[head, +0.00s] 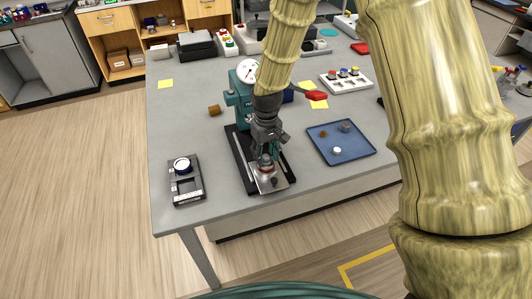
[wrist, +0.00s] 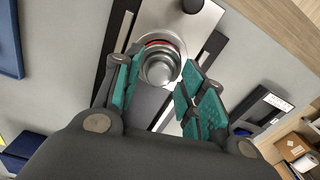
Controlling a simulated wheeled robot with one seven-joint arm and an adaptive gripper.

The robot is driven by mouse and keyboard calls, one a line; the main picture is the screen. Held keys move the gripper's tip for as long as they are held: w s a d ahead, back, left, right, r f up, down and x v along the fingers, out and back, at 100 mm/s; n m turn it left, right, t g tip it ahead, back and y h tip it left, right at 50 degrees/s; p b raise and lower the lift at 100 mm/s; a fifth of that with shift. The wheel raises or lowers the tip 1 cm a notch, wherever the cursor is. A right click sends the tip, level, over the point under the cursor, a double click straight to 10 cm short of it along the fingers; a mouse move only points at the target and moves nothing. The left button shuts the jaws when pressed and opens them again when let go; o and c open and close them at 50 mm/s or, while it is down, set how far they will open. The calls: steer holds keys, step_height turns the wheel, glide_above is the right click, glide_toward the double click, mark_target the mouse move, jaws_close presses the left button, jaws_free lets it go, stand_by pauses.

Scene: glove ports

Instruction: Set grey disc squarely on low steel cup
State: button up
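My gripper (wrist: 161,72) points down over the black-based stand, and its teal-padded fingers are apart on either side of a round, stepped steel-grey piece (wrist: 160,69). I cannot tell whether the pads touch this piece. Beneath it is a wider steel ring (wrist: 147,40) with a red band, probably the low steel cup, above a bright steel plate (wrist: 192,22). Whether the grey piece is the disc, and whether it rests squarely on the cup, is unclear. In the head view my gripper (head: 266,152) hides most of this spot; the plate (head: 279,183) shows at the front.
A teal stand with a white dial (head: 248,71) rises just behind my gripper. A blue tray (head: 358,151) with small pieces lies to the right. A dark fixture (head: 188,195) with a white-topped round piece is at left. Bare table lies between fixture and stand.

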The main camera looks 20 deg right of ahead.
mark_target(266, 156)
stand_by(0.3)
step_height(266, 156, up, 12)
stand_by(0.6)
steer(key=shift+d, duration=0.1)
stand_by(0.3)
